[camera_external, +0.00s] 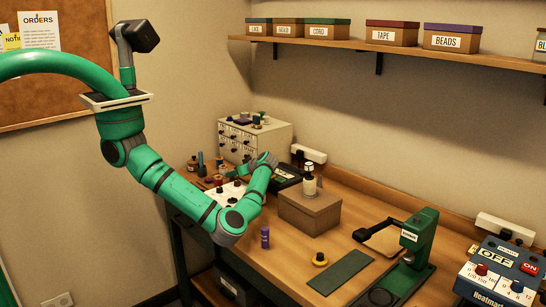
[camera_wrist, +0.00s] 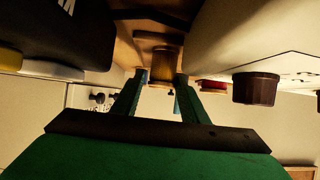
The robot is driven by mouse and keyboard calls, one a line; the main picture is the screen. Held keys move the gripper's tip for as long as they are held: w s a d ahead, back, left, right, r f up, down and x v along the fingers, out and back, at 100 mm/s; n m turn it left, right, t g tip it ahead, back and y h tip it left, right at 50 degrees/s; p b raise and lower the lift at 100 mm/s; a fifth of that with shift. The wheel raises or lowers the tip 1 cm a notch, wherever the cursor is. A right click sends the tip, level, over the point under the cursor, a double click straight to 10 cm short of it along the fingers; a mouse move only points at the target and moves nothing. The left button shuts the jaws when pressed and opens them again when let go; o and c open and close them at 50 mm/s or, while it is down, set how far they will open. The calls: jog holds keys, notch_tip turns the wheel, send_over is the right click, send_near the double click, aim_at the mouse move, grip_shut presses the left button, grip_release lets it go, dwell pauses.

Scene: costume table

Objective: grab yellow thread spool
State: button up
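A yellow thread spool (camera_wrist: 163,66) with wooden ends shows in the middle of the wrist view, straight ahead between the tips of my fingers. My gripper (camera_wrist: 160,80) is open, with one finger to each side of the spool's near end. I cannot tell whether either finger touches it. In the external view my gripper (camera_external: 268,160) is low over the back of the table, in front of the small drawer cabinet (camera_external: 280,136). I cannot make out the yellow spool there; the arm may hide it.
In the wrist view a red spool (camera_wrist: 212,86) and a dark brown round piece (camera_wrist: 255,88) are to the right, and a large dark object (camera_wrist: 60,35) is to the left. A cardboard box (camera_external: 309,212) stands right of my forearm. A purple spool (camera_external: 265,237) stands near the table's front.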

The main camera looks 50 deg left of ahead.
jog(key=shift+x, duration=2.95)
jog(key=shift+s+r, duration=0.1)
jog(key=shift+s, duration=0.05)
jog(key=c, duration=0.8)
jog(key=shift+o, duration=0.2)
